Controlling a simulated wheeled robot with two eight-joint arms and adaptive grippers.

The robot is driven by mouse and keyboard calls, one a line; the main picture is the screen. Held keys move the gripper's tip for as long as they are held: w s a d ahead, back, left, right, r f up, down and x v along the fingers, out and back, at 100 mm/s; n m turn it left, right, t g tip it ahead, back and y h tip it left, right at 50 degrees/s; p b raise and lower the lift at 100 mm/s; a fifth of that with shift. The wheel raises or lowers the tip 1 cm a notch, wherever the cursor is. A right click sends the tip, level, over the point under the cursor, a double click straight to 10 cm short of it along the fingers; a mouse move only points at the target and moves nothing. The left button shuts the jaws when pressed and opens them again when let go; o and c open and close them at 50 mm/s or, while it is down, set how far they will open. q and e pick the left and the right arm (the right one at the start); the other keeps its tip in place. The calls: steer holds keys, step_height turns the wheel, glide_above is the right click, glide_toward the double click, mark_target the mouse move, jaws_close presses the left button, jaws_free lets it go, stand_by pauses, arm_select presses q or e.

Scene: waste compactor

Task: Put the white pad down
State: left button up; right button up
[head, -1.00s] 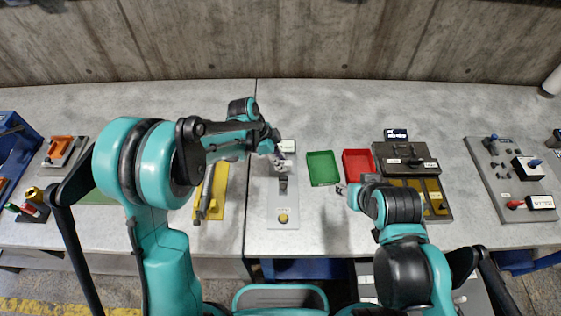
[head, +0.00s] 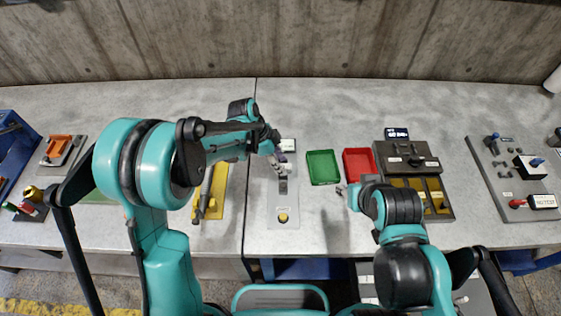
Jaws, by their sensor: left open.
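My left gripper (head: 281,161) is open over the back end of this board. A small light piece shows just below its fingertips; I cannot tell whether it is the white pad or part of the fixture, nor whether it touches the fingers. My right gripper (head: 343,190) is low, right of the board and in front of the trays; its jaws are too small to read.
A green tray (head: 322,181) and a red tray (head: 359,153) stand right of the board. A yellow fixture (head: 222,205) with a grey bar lies left. A grey tool board (head: 487,180) is far right.

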arm_select(q)
steer(key=shift+r+p, duration=0.3)
steer(key=shift+r, duration=0.05)
steer(key=p+v, duration=0.3)
steer(key=v, duration=0.8)
steer(key=s+a+r+n+t+y, duration=0.2)
steer(key=s+a+n, duration=0.4)
steer(key=s+n, duration=0.3)
steer(key=s+a+r+n+t+y, duration=0.2)
steer(key=s+a+r+n+t, duration=0.3)
steer(key=s+a+n, duration=0.2)
steer(key=shift+s+a+n+y, duration=0.3)
steer(key=shift+s+n, duration=0.55)
steer(key=shift+n, duration=0.15)
